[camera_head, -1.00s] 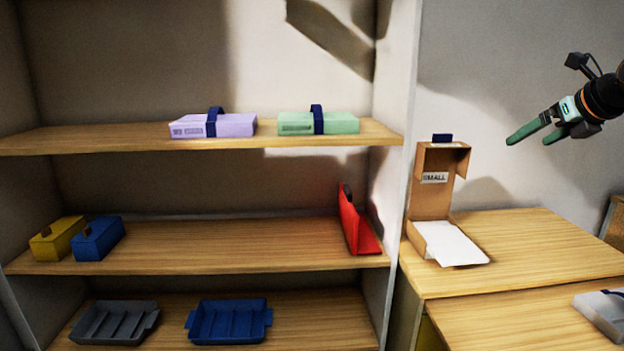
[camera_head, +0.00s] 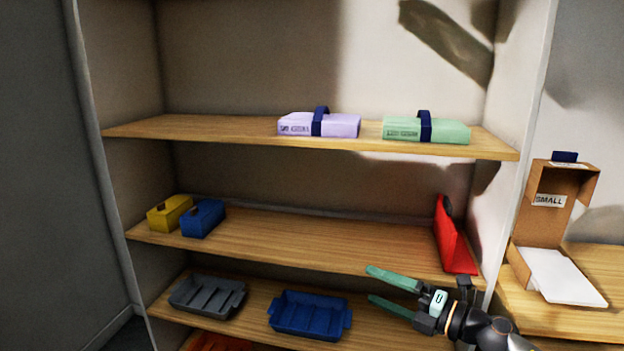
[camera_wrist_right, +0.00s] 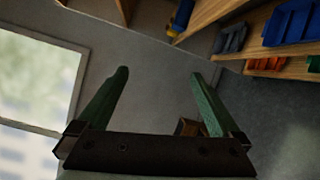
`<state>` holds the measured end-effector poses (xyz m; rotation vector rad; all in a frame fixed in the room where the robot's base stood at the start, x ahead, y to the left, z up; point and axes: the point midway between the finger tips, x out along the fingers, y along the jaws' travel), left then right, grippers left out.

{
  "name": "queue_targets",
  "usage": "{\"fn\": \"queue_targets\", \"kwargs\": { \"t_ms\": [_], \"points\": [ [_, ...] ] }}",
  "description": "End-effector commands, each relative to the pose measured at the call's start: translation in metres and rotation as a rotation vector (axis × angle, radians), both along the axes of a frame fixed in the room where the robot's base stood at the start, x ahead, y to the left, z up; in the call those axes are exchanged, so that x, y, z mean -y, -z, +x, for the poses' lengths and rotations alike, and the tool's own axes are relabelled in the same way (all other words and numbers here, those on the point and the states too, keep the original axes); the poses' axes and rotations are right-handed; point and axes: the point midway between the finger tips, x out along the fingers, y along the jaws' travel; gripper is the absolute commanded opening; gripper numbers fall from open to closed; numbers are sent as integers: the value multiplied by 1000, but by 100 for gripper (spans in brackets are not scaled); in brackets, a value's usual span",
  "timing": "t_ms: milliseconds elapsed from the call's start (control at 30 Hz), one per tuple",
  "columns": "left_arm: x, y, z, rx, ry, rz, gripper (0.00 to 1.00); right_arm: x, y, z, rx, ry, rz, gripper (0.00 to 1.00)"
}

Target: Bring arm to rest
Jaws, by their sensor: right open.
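My right gripper (camera_head: 382,287) comes in from the lower right of the head view, in front of the lower shelves. Its two green fingers are spread apart with nothing between them. My left gripper is not in view.
A shelf unit (camera_head: 200,127) holds lilac (camera_head: 340,125) and green (camera_head: 452,131) boxes, yellow (camera_head: 166,214) and blue (camera_head: 204,219) bins, a red holder (camera_head: 452,240), and grey (camera_head: 207,297) and blue (camera_head: 310,316) trays. A cardboard box (camera_head: 545,210) stands on the right table.

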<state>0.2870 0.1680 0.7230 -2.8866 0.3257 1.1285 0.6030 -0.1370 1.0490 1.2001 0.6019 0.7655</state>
Motion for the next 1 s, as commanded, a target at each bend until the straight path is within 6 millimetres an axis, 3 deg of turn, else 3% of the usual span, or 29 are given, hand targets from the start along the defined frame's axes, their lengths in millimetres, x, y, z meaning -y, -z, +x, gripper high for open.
{"fn": "queue_targets", "kwargs": {
  "t_ms": [33, 200, 467, 567, 733, 900, 1000],
  "points": [
    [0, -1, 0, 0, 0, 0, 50, -11, 16, -11, -67, 20, 99, 100],
    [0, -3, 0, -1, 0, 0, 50, -21, 63, -40, -302, 152, 418, 100],
    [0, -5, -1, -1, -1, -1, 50, -4, 158, -103, -727, 461, 833, 100],
    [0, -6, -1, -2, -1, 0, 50, 6, 200, -140, -905, 607, 969, 100],
    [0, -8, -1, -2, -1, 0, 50, 22, 265, -218, -1194, 869, 1159, 100],
    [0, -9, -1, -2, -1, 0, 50, 29, 303, -285, -1394, 1067, 1270, 100],
    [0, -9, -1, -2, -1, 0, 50, 31, 313, -307, -1454, 1130, 1302, 100]
  ]
}}
